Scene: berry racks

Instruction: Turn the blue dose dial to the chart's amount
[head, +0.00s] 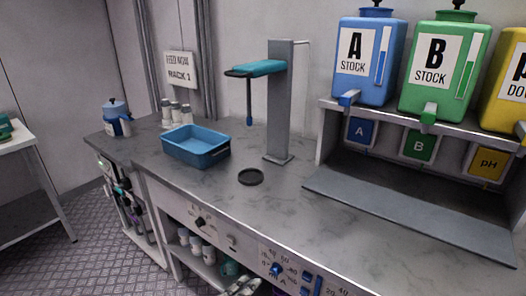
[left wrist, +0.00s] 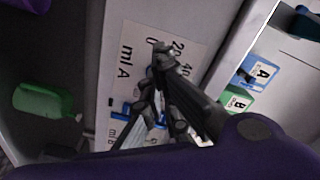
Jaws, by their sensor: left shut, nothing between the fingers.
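The blue dose dial (head: 277,268) is on the front panel under the worktop, with number marks around it. Its exact setting is too small to read. My left gripper (head: 243,287) shows at the bottom edge of the head view, left of and below the dial, and looks shut and empty. In the left wrist view its dark fingers (left wrist: 157,68) are in front of the white panel (left wrist: 128,42) marked "ml A", 20 and 40. Blue parts (left wrist: 125,116) show partly behind the fingers. My right gripper is out of view. I cannot make out a dose chart.
A blue slider (head: 312,283) is right of the dial and a black knob (head: 200,222) is left. Above are a blue tray (head: 196,147), a grey stand (head: 279,105), stock tanks A (head: 392,62) and B (head: 463,75), and a "FEED NOW RACK 1" sign (head: 180,68).

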